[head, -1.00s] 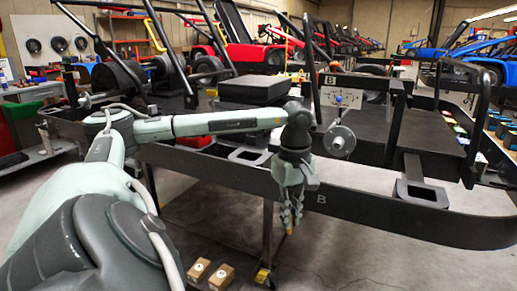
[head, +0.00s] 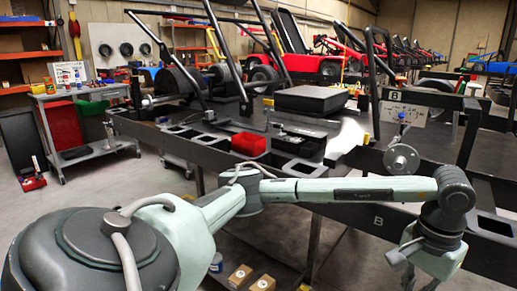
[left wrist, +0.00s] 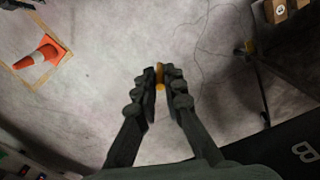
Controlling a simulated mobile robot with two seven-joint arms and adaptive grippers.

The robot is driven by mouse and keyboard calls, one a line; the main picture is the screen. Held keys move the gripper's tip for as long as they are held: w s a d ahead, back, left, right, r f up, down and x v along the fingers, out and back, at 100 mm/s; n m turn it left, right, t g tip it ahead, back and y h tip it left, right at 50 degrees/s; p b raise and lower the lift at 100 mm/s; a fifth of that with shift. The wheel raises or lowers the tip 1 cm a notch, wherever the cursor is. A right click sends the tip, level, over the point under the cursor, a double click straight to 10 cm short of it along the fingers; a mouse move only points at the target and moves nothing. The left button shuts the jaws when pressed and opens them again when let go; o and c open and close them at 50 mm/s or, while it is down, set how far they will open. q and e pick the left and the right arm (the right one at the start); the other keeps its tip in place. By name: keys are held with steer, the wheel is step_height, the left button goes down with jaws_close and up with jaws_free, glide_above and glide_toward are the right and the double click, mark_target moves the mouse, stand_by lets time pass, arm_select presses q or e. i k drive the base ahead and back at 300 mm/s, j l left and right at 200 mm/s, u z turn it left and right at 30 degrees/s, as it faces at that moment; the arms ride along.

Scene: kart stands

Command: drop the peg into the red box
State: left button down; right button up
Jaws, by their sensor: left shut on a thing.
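A small orange-yellow peg (left wrist: 160,76) is held between the dark fingertips of my left gripper (left wrist: 161,88) in the left wrist view, above bare concrete floor. Only its upright, narrow end shows; the fingers hide the rest. In the head view my left wrist is at the lower right, in front of the kart stand, and the fingers are mostly cut off by the bottom edge. An open red box (head: 248,144) sits on the stand's near side, left of my left wrist and well apart from it. My right gripper is not in view.
The black kart stand (head: 375,216) has a long side rail and upright bars. A grey trolley (head: 88,120) with bins stands at the left. Small cardboard boxes (head: 241,276) lie low in front.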

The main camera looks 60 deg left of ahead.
mark_target(243, 150)
steer(key=u, duration=1.55)
steer(key=i+l+u, duration=0.1)
steer(key=i+u, duration=0.2)
steer(key=i+l+u, duration=0.35)
steer(key=i+l, duration=0.1)
steer(key=i, duration=0.25)
steer(key=i+j, duration=0.1)
steer(key=j, duration=0.45)
steer(key=i+j, duration=0.1)
steer(key=j, duration=0.4)
steer(key=i+j, duration=0.1)
steer(key=j, duration=0.45)
steer(key=j+z, duration=0.15)
steer(key=j, duration=0.3)
steer(key=i+j+z, duration=0.2)
steer(key=j, duration=0.25)
steer(key=k, duration=0.1)
